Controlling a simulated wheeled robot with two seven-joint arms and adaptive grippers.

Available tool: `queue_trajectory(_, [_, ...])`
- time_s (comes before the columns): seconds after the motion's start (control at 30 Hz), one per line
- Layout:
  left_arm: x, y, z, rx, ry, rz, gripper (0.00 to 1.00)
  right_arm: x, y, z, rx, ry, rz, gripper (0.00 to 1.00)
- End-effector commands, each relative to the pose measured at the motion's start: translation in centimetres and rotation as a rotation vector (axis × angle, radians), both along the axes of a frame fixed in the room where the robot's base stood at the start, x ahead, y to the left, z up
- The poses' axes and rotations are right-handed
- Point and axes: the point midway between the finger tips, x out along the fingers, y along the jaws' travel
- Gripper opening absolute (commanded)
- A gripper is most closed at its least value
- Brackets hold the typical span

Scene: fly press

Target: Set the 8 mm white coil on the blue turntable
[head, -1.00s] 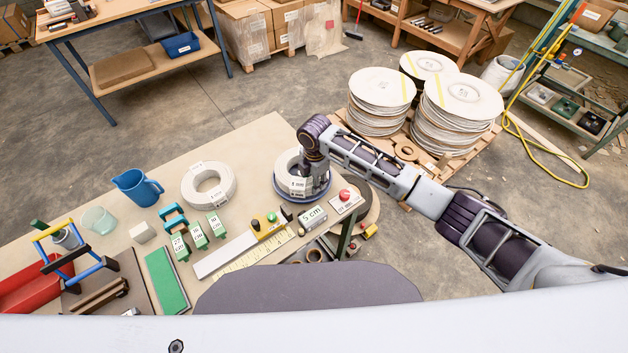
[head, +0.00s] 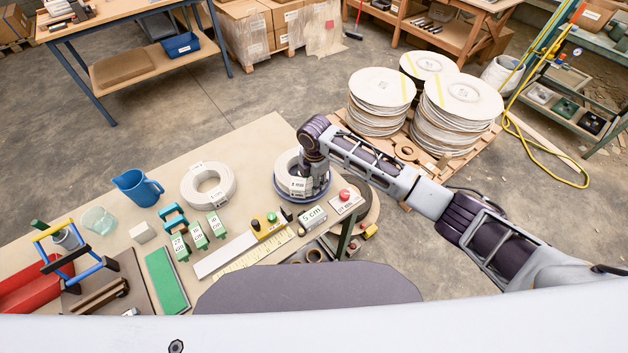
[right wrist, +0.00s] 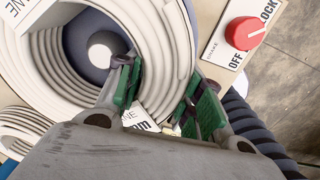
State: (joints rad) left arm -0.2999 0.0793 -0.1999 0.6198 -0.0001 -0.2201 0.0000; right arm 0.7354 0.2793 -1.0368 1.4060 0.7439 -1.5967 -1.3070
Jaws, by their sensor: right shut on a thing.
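A white coil (head: 285,164) is over the blue turntable (head: 319,195) near the table's right end. Its label is too small to read surely in the head view. My right gripper (right wrist: 158,108) is shut on this coil's ring (right wrist: 168,60), one green-padded finger in the hole and the other outside the rim. In the head view the right gripper (head: 314,175) hides part of the coil. I cannot tell whether the coil bears fully on the turntable. A second white coil (head: 190,186) lies flat on the table to the left. My left gripper is not in view.
A red knob (right wrist: 245,33) marked OFF and LOCK is close to the gripper. A blue jug (head: 136,188), green blocks (head: 198,236), a white bar (head: 222,257) and a "5 cm" block (head: 312,216) stand on the table. Plate stacks (head: 377,100) are behind the arm.

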Motion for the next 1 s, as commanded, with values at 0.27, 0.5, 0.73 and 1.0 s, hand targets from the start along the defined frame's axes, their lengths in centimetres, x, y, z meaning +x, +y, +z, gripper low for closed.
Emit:
queue_trajectory(0.27, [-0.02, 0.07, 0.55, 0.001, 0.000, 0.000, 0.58, 0.11, 0.15, 0.34, 0.003, -0.004, 0.001, 0.00])
queue_trajectory(0.5, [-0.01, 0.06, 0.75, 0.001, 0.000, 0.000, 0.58, 0.10, 0.14, 0.29, 0.003, -0.004, 0.001, 0.00])
queue_trajectory(0.73, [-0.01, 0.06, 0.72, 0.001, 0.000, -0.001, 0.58, 0.09, 0.14, 0.25, 0.003, -0.004, 0.001, 0.00])
queue_trajectory(1.0, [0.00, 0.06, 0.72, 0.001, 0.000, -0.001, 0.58, 0.10, 0.14, 0.26, 0.003, -0.004, 0.001, 0.00])
